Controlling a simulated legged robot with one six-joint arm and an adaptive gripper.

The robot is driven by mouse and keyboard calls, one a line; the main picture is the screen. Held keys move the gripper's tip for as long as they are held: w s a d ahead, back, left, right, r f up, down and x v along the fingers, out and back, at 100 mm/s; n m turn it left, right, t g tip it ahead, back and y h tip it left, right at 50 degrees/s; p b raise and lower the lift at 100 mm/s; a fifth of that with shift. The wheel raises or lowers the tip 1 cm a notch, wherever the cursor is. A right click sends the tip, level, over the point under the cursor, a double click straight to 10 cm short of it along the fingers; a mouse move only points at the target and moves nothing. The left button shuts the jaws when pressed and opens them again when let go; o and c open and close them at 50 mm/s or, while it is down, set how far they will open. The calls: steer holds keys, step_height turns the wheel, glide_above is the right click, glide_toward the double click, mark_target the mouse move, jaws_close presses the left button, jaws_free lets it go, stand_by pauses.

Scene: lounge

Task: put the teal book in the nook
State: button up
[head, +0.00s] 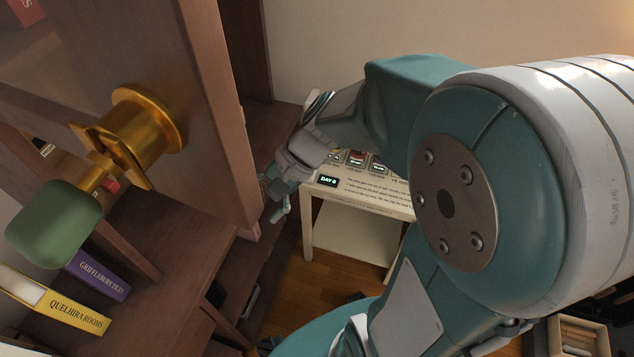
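No teal book can be made out in the head view. I cannot tell which space is the nook; a brown wooden cabinet (160,262) with shelves fills the left side. My gripper (272,200) is in the middle of the view, just right of the edge of the cabinet's door. It points down and left. Its fingers are small and partly overlapped, so I cannot tell whether it is open or shut, and I see no book in it. My arm hides much of the right side.
The wooden door (212,100) with a brass and green handle (55,225) stands close on the left. A purple book (98,275) and a yellow book (60,308) lie lower left. A white table (350,240) with a printed sheet stands behind my gripper. Some wooden floor (310,285) shows below.

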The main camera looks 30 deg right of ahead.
steer(key=s+d+r+n+t+h, duration=0.5)
steer(key=s+d+r+n+h, duration=0.1)
steer(key=d+r+n+h, duration=0.2)
steer(key=shift+s+r+t+h, duration=0.15)
steer(key=shift+s+t+h, duration=0.15)
steer(key=shift+s+h, duration=0.15)
steer(key=shift+a, duration=0.15)
